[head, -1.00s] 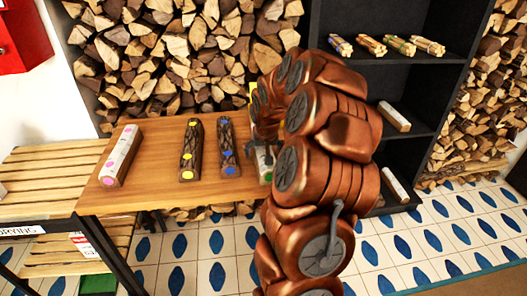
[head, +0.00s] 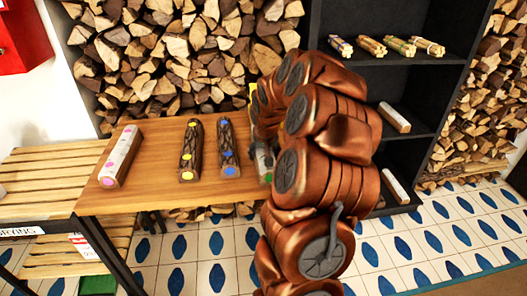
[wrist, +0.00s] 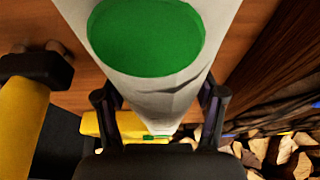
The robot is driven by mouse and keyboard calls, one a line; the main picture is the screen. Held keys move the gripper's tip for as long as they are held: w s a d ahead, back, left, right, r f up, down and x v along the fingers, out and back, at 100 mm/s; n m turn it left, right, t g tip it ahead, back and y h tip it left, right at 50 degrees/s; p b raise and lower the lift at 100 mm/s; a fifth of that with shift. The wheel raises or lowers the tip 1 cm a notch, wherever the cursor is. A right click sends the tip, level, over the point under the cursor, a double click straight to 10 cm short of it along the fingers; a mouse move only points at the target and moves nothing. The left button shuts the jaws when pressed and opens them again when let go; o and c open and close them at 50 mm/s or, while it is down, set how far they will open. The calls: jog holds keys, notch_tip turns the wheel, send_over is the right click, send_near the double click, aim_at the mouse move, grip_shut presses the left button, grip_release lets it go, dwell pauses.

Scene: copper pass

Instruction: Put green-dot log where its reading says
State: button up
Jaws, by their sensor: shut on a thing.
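The green-dot log is pale with a large green dot. In the wrist view the log (wrist: 150,82) lies between the two fingers of my gripper (wrist: 160,103), which is shut on it. In the head view only a sliver of the log (head: 263,160) shows at the table's right end; my arm hides the rest and the gripper. A yellow object (head: 253,90) shows beside my arm, and yellow parts (wrist: 22,115) show in the wrist view. No reading is legible.
The wooden table (head: 150,165) holds a pink-dot log (head: 121,155), a yellow-dot log (head: 191,150) and a blue-dot log (head: 228,148). A slatted rack (head: 40,165) with a partly cut-off sign stands left. A black shelf (head: 395,80) at right holds bundles and two pale logs.

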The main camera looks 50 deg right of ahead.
jog(key=c, duration=1)
jog(key=shift+c, duration=0.2)
jog(key=shift+r, duration=0.1)
